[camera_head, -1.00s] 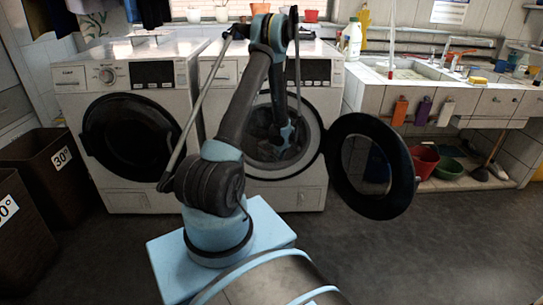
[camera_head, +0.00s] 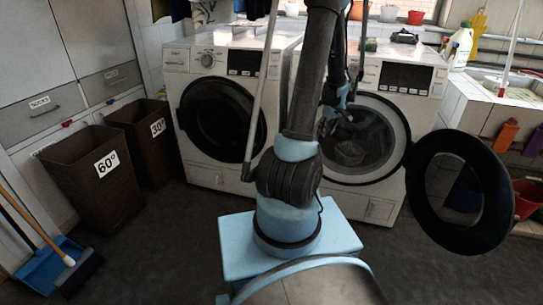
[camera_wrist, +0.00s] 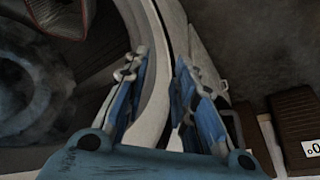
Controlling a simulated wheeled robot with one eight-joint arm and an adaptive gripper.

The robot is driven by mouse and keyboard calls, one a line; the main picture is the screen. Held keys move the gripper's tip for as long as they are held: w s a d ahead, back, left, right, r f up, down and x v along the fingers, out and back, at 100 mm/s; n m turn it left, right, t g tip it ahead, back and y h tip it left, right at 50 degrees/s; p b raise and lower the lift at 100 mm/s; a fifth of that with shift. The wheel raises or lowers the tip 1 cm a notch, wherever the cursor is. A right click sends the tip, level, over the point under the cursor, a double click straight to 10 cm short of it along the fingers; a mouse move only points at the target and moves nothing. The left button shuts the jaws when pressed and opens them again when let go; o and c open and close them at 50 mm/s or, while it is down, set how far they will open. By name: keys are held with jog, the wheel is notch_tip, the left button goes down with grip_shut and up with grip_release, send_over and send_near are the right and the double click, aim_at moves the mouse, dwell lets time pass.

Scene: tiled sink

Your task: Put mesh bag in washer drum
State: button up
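The right-hand washer's open drum (camera_head: 384,157) is in the middle of the head view, its round door (camera_head: 421,197) swung out to the right. A dim grey-brown bundle (camera_head: 349,152) lies low in the drum, probably the mesh bag. In the wrist view, a dark netted thing with a reddish edge (camera_wrist: 58,18) shows at the upper left, inside the drum. My gripper (camera_wrist: 160,78) is open and looks empty, fingers apart, with the pale drum rim seen between and beyond them. In the head view it is at the opening's upper left, partly hidden by my arm.
A second washer (camera_head: 218,118) with a shut door stands to the left. Dark laundry bins (camera_head: 95,175) and a blue dustpan (camera_head: 50,262) are farther left. The sink (camera_head: 510,90) is at the right. The floor in front is clear.

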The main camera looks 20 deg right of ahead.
jog(key=s+a+r, duration=0.3)
jog(key=a+r, duration=0.1)
jog(key=a, duration=0.3)
jog(key=s+a+r+g, duration=0.1)
jog(key=s+a+r, duration=0.35)
jog(key=a, duration=0.35)
jog(key=s+a+r, duration=0.2)
jog(key=a+r, duration=0.2)
jog(key=a, duration=0.3)
jog(key=s+a+f+m, duration=0.1)
jog(key=s+a, duration=0.5)
jog(key=s, duration=0.4)
jog(key=s+a+f+m, duration=0.1)
jog(key=s+a, duration=0.5)
jog(key=s, duration=0.4)
jog(key=shift+s+a+g, duration=0.3)
jog(key=shift+s, duration=0.05)
jog(key=shift+o, duration=0.6)
jog(key=shift+f, duration=0.1)
